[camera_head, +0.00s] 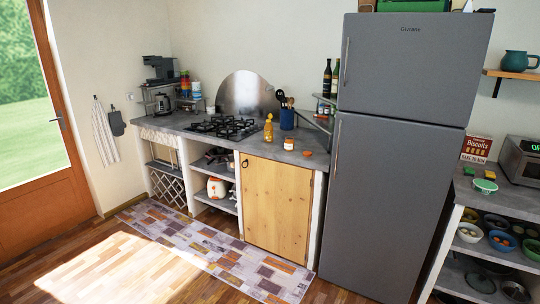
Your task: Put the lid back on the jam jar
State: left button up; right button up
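A small jar (288,144) with a pale label and orange-red showing at its top and bottom stands upright near the front of the grey counter, seemingly the jam jar. A small flat orange-brown disc, seemingly its lid (307,154), lies on the counter just to the right of the jar, apart from it and closer to the front edge. Neither of my grippers is in view.
A yellow-orange bottle (268,128) and a blue utensil crock (287,119) stand behind the jar. A gas hob (223,127) is to the left. A tall grey fridge (385,190) rises right of the counter (262,149). The floor before the wooden cabinet door (275,205) is clear except for a patterned rug (220,250).

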aim_at(289, 141)
jog(key=i+j+z, duration=0.1)
jog(key=i, duration=0.5)
jog(key=i+j+z, duration=0.1)
jog(key=i, duration=0.45)
jog(key=i+j+z, duration=0.1)
jog(key=i, duration=0.5)
jog(key=i+j+z, duration=0.25)
jog(key=i+z, duration=0.2)
jog(key=i+j+z, duration=1)
jog(key=j+z, duration=0.3)
jog(key=j, duration=0.25)
